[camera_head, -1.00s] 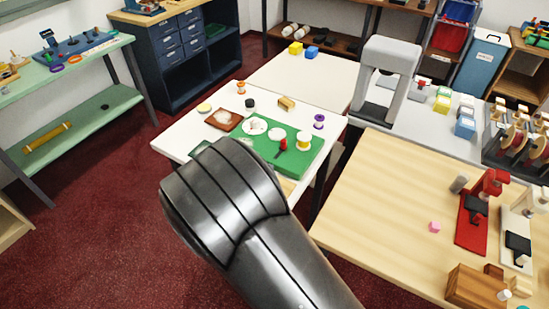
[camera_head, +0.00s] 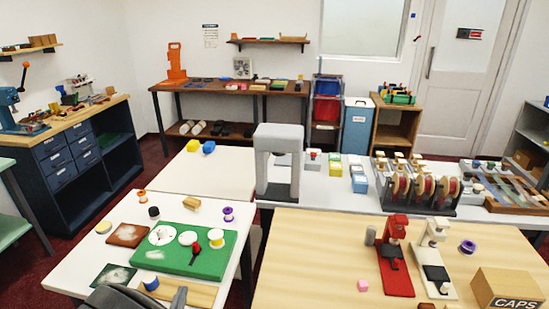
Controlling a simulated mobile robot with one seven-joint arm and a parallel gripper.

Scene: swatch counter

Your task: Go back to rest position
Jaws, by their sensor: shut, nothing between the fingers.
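Only a dark, rounded part of my own arm (camera_head: 115,298) shows, at the bottom edge left of centre. It covers part of the front of the white table (camera_head: 66,274). My gripper is not in view. Near the visible arm part are a green board (camera_head: 208,262) with white discs and a red-handled tool (camera_head: 196,250), a blue spool (camera_head: 150,282) and a wooden strip (camera_head: 203,295). Whether the arm touches any of them cannot be told.
A light wood table (camera_head: 319,263) on the right bears a red press (camera_head: 396,270), a white press (camera_head: 432,265) and a box marked CAPS (camera_head: 505,288). A grey arch (camera_head: 278,165) stands behind. Red floor shows left of the white table.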

